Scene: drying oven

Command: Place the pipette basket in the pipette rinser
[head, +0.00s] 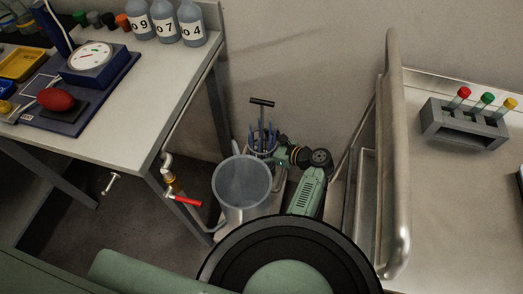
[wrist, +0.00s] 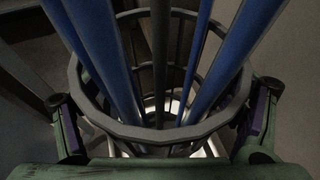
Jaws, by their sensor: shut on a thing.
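The pipette basket (head: 262,146) is a grey ring cage with blue pipettes and a dark T-shaped handle. My gripper (head: 281,155) is shut on it from the right in the head view. In the wrist view, the basket's rim (wrist: 160,133) sits between the two fingers of my gripper (wrist: 160,112), with the blue pipettes rising through it. The pipette rinser (head: 242,182) is a translucent grey cylinder with an open top, just in front and left of the basket. The basket is outside the rinser's mouth. Its lower part is hidden in the head view.
A red-handled tap (head: 184,200) on a pipe is left of the rinser. A bench (head: 125,110) with bottles and a scale (head: 92,60) stands at left. A metal rail (head: 393,160) and a counter with a tube rack (head: 463,125) stand at right.

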